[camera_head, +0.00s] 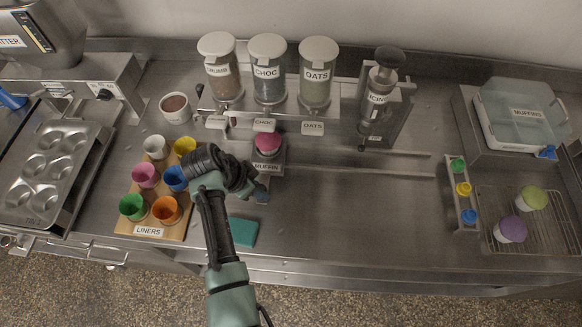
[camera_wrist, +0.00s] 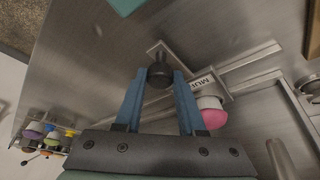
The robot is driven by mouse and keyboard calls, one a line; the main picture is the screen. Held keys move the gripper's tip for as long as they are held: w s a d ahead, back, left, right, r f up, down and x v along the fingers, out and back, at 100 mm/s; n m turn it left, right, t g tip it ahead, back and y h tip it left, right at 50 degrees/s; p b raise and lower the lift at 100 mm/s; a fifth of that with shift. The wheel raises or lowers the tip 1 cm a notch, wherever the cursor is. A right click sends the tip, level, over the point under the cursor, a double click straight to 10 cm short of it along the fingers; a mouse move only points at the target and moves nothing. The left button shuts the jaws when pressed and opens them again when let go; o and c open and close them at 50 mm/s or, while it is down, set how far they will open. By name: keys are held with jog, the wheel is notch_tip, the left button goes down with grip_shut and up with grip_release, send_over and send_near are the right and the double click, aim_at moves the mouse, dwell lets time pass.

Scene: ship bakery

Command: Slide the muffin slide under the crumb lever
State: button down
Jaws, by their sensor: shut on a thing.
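The muffin slide (camera_head: 270,166) is a small metal carriage labelled MUFFIN on the rail. It holds a pink-topped muffin (camera_head: 267,142) and stands in front of the CHOC lever tag (camera_head: 264,125). The crumb lever's tag (camera_head: 217,122) is to the left, below the crumb jar (camera_head: 220,70). My gripper (camera_head: 259,191) is at the slide's front. In the wrist view its blue fingers (camera_wrist: 160,78) are shut on the slide's dark knob (camera_wrist: 159,70), with the slide's label plate (camera_wrist: 203,82) and the pink muffin (camera_wrist: 212,115) beside them. My wrist hides part of the rail's left end.
The liners board (camera_head: 128,222) with several coloured cups stands left, close to my wrist. A brown-filled bowl (camera_head: 175,107) is behind it. A green sponge (camera_head: 243,232) lies in front. The icing press (camera_head: 380,100) stands right; the rail (camera_head: 350,173) is clear there.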

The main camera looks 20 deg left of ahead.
jog(key=s+a+b, duration=0.1)
jog(key=a, duration=0.1)
jog(key=s+a, duration=0.1)
jog(key=a, duration=0.2)
jog(key=s+a+b, duration=0.1)
jog(key=a, duration=0.2)
jog(key=shift+a+b, duration=0.25)
jog(key=shift+b, duration=0.05)
jog(key=shift+s+a, duration=0.1)
jog(key=c, duration=0.5)
grip_release()
jog(key=v, duration=1.3)
